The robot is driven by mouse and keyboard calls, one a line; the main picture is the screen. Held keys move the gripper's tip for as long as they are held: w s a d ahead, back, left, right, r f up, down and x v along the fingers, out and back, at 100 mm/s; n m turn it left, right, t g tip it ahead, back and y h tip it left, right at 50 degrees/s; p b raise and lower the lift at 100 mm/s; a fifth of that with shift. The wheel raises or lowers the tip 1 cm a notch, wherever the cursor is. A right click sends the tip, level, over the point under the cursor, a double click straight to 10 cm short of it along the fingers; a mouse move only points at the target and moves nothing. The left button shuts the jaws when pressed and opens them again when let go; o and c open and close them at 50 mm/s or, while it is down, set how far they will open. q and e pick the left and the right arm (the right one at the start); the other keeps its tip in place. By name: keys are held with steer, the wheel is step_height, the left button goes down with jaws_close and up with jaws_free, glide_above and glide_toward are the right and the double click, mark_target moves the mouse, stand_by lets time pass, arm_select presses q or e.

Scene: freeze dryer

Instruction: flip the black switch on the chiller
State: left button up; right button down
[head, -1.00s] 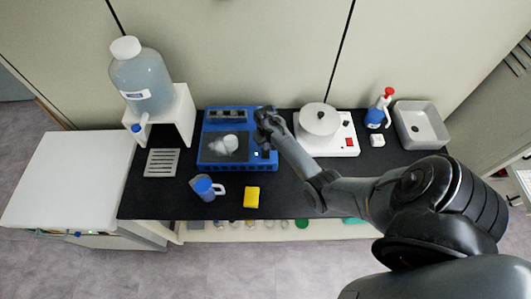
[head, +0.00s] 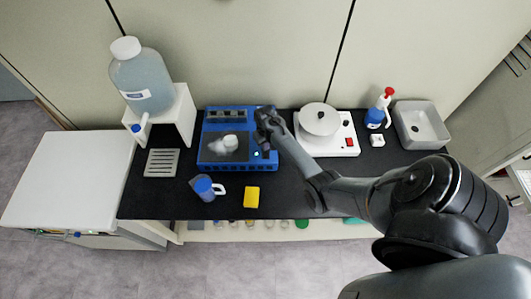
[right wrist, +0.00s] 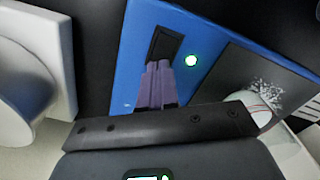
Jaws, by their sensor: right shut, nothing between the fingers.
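The chiller (head: 212,160) is a blue box with a dark top plate, standing on the black bench in the head view. Its black switch (right wrist: 165,43) is a dark rectangle in the blue face in the right wrist view, beside a lit green-white indicator (right wrist: 191,60). My right gripper (right wrist: 158,68) is shut and empty. Its fingertips are at the near end of the switch and overlap it in the picture; I cannot tell whether they touch it. In the head view my right gripper (head: 264,144) is above the chiller's right side and hides part of it. My left gripper is out of view.
A white device with a round top (head: 320,120) stands close right of the chiller. A large bottle (head: 143,80) on a white stand is to the left.

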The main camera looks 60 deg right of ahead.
steer(key=shift+f+b, duration=0.6)
steer(key=shift+f, duration=0.35)
stand_by(0.5)
step_height(320, 180, up, 7)
steer(key=p, duration=0.8)
stand_by(0.6)
